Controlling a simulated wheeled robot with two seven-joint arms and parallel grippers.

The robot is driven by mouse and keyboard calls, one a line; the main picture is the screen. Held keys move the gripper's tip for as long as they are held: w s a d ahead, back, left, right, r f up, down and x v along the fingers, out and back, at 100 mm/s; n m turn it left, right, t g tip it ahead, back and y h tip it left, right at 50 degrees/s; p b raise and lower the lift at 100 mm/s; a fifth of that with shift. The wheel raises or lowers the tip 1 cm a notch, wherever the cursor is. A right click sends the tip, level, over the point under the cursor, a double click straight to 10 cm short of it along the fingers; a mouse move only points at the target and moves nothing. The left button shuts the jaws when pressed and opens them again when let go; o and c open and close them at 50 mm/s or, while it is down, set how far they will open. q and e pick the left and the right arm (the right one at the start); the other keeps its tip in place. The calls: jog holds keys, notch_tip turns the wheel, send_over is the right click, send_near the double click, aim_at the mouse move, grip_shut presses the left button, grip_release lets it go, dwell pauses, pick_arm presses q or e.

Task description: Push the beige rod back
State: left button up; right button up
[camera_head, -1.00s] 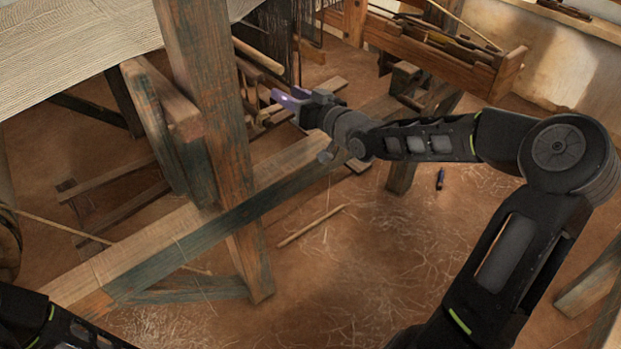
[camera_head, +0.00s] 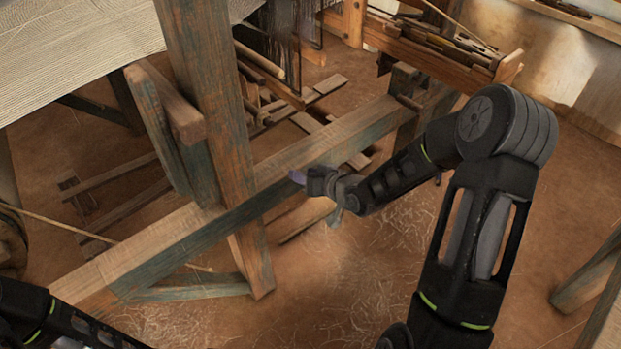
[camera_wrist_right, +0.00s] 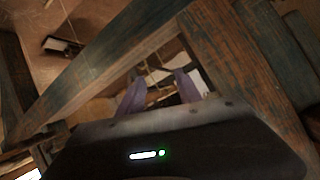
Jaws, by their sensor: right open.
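A beige rod (camera_head: 260,59) slants behind the thick upright post of the loom, with other rods just below it. My right gripper (camera_head: 297,177) is low in front of the long wooden beam, well below that rod and apart from it. Its purple fingers are small in the head view. In the right wrist view the right gripper (camera_wrist_right: 160,88) is open, its two purple fingers spread with nothing held between them. I cannot single out the rod in the wrist view. My left arm shows at the lower left, but its gripper is out of view.
The upright post (camera_head: 215,120) and the long beam (camera_head: 160,245) stand between my body and the rods. Pale cloth (camera_head: 75,45) covers the upper left. A wooden trough (camera_head: 440,45) with tools is at the upper right. The floor (camera_head: 380,270) in front is mostly clear.

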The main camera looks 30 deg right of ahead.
jog(key=shift+s+d+f+g, duration=0.3)
jog(key=shift+s+d+f, duration=0.05)
jog(key=shift+s+f, duration=0.4)
jog(key=s+a+f+m+g, duration=0.1)
jog(key=s+a+f+g, duration=0.4)
jog(key=s+a+f, duration=0.6)
jog(key=s+a+f+g+y, duration=0.1)
jog(key=s+a+f+g, duration=0.2)
jog(key=s, duration=0.6)
jog(key=s+a+f+n+g+y, duration=0.1)
jog(key=s+a+f+g, duration=0.1)
jog(key=s+a+f, duration=0.3)
jog(key=s+a, duration=0.3)
jog(key=s, duration=0.1)
jog(key=shift+f+g, duration=0.15)
jog(key=shift+g, duration=0.25)
jog(key=shift+a, duration=0.1)
jog(key=shift+c, duration=0.5)
